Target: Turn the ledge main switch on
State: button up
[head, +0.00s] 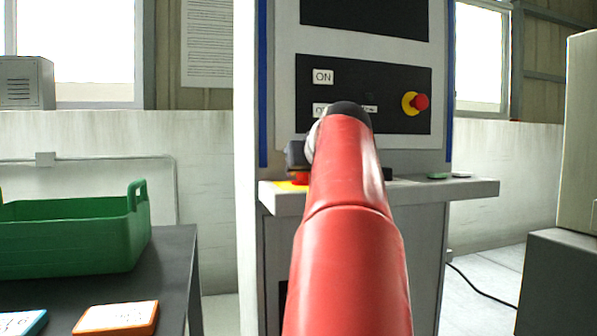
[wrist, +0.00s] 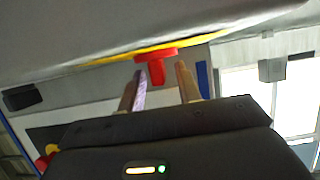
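The ledge main switch shows in the wrist view as a red handle (wrist: 157,70) on a round red base over a yellow plate. In the head view its red part (head: 300,180) and yellow plate show at the left end of the grey ledge (head: 400,192), partly behind my arm. My gripper (wrist: 161,68) is open, one finger on each side of the red handle in the wrist view. I cannot tell whether either finger touches it. In the head view only a dark part of my gripper (head: 296,155) shows, just above the switch; the fingers are not clear.
Above the ledge is a black panel (head: 385,78) with an ON label (head: 323,77) and a red button on yellow (head: 416,103). A small green item (head: 438,175) lies on the ledge's right. A green crate (head: 70,238) stands on the dark table (head: 175,265) at left.

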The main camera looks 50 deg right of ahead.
jog(key=shift+w+d+f, duration=0.2)
jog(key=shift+w+d, duration=0.05)
jog(key=shift+w, duration=0.2)
grip_shut()
